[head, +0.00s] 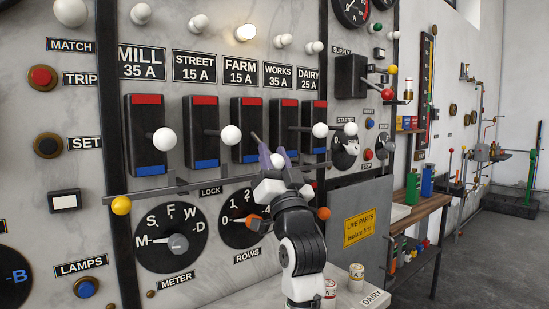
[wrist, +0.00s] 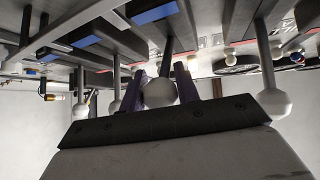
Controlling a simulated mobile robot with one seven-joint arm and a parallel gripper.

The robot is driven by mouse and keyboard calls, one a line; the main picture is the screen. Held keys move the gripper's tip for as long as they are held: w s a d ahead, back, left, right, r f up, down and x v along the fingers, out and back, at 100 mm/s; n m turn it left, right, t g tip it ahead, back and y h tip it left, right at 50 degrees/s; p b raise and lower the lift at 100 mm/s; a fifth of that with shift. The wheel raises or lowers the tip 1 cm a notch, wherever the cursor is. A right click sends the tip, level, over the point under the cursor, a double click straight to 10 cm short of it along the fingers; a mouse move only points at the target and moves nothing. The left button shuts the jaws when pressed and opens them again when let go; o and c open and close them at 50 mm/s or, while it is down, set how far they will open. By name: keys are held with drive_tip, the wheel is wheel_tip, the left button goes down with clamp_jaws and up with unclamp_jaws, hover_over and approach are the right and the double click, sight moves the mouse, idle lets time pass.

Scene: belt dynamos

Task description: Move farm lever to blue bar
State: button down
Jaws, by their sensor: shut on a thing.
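The farm lever's white knob (head: 278,160) is between the purple fingers of my gripper (head: 271,160), which is shut on it. The knob (wrist: 160,93) and both fingers also show in the wrist view. The lever slants downward from the black farm switch block (head: 249,130), and its knob sits lower than the neighbouring knobs. The farm block has a red bar (head: 249,101) at its top and a blue bar (head: 250,158) at its bottom. My fingers cover part of the lever.
The street lever knob (head: 231,135) is close on the left and the works lever knob (head: 320,130) close on the right. A horizontal lock bar (head: 160,191) with a yellow knob (head: 121,205) runs below the switches. The rows dial (head: 238,226) is below my gripper.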

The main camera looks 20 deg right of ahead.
drive_tip(key=shift+w+f, duration=0.2)
drive_tip(key=c, duration=1)
unclamp_jaws()
drive_tip(key=shift+c, duration=0.2)
drive_tip(key=shift+r, duration=0.1)
drive_tip(key=b+v, duration=0.3)
drive_tip(key=v, duration=1.1)
drive_tip(key=shift+b, duration=0.4)
drive_tip(key=shift+s, duration=0.1)
